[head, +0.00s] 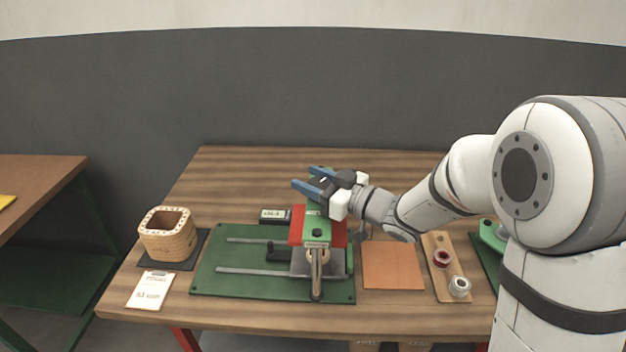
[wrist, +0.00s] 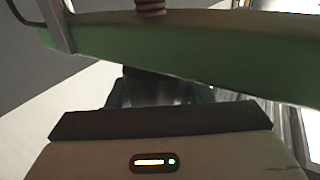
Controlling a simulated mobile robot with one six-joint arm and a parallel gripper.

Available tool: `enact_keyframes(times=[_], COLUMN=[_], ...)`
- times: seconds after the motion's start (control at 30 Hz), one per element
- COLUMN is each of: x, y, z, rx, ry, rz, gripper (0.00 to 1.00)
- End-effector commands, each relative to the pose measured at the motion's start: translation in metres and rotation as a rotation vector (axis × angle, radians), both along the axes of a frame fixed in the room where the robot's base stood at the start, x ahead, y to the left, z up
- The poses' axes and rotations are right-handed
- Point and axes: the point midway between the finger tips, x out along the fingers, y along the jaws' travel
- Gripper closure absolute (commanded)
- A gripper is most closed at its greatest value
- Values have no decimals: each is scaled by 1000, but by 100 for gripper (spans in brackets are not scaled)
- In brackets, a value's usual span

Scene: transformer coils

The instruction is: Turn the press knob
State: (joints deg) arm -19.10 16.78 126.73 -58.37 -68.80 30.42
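The green press (head: 317,232) stands on a green base plate (head: 215,272) at the middle of the table, with a red plate behind its head and a metal lever (head: 316,275) at its front. My gripper (head: 303,177) is above and behind the press head, its two blue fingers pointing left and apart, with nothing seen between them. In the wrist view a green beam (wrist: 200,55) crosses in front of the gripper. A ribbed reddish-brown part (wrist: 150,7) shows at the top edge there; I cannot tell whether it is the press knob. In the head view no knob is clear.
A wound coil (head: 168,238) stands on a dark mat at left, near a white clipboard (head: 150,290). A small display box (head: 274,216) is behind the base plate. An orange sheet (head: 392,265) and a wooden board (head: 446,285) with two spools lie at right.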

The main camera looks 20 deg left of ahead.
Motion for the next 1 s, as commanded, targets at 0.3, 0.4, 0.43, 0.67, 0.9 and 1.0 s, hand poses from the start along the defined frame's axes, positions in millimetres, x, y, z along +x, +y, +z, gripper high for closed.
enact_keyframes(times=[0.3,0.4,0.43,0.67,0.9,1.0], x=[0,0,1,-2,-6,-7], y=[0,0,1,1,2,1], z=[0,1,1,2,2,1], rx=[0,0,1,0,1,0], ry=[0,-1,-1,-2,-1,0], rz=[0,23,36,235,400,418], gripper=[76,76,77,76,76,76])
